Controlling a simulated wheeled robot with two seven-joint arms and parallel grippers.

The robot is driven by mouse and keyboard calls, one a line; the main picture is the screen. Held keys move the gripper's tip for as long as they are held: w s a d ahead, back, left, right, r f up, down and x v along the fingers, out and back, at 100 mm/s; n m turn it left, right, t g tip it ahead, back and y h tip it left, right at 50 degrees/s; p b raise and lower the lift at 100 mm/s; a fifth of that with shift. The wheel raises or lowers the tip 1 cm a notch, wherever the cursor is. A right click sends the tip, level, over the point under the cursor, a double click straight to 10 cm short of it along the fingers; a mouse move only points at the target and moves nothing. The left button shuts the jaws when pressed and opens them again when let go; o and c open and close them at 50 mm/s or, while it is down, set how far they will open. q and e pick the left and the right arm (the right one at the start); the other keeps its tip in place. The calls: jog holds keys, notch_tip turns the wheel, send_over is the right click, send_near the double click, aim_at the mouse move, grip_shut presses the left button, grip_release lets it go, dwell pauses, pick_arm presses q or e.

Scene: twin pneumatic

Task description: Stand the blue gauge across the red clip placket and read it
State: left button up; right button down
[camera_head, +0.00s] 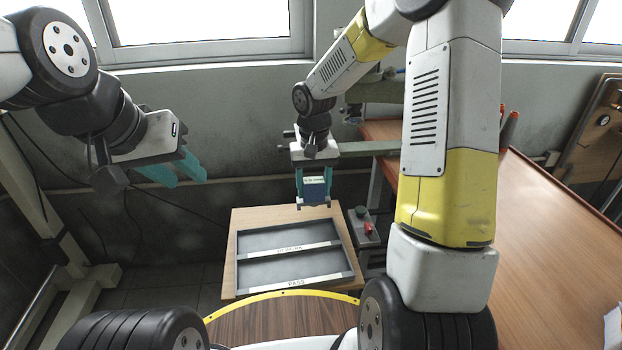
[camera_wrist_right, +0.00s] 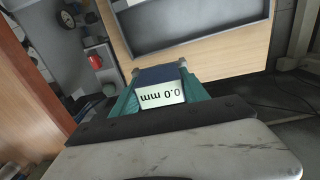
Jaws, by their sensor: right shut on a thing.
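My right gripper (camera_head: 314,198) is shut on the blue gauge (camera_head: 315,188), holding it above the far edge of the wooden board. In the right wrist view, the gauge (camera_wrist_right: 158,76) sits between the teal fingers, and its pale display (camera_wrist_right: 160,95) reads 0.0 mm, upside down in the picture. My left gripper (camera_head: 190,180) hangs at the left, with its two teal fingers apart and nothing seen between them. I cannot make out a red clip placket in either view.
A wooden board (camera_head: 229,270) carries a grey tray with two compartments; the nearer label reads PASS. A control box (camera_head: 361,240) with red and green buttons stands right of it. A brown bench (camera_head: 555,240) fills the right, with orange-red items (camera_head: 510,128) partly behind my arm.

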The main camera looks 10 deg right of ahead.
jog(key=shift+w+d+f, duration=0.25)
jog(key=shift+w+f, duration=0.3)
jog(key=shift+f, duration=0.1)
jog(key=shift+w+d+f, duration=0.25)
jog(key=shift+w+f, duration=0.25)
jog(key=shift+f, duration=0.15)
jog(key=shift+w+d+f, duration=0.25)
jog(key=shift+w+f, duration=0.3)
jog(key=shift+f, duration=0.1)
jog(key=shift+f, duration=0.1)
jog(key=c, duration=0.6)
grip_release()
notch_tip(320, 180, up, 12)
jog(key=shift+r, duration=0.15)
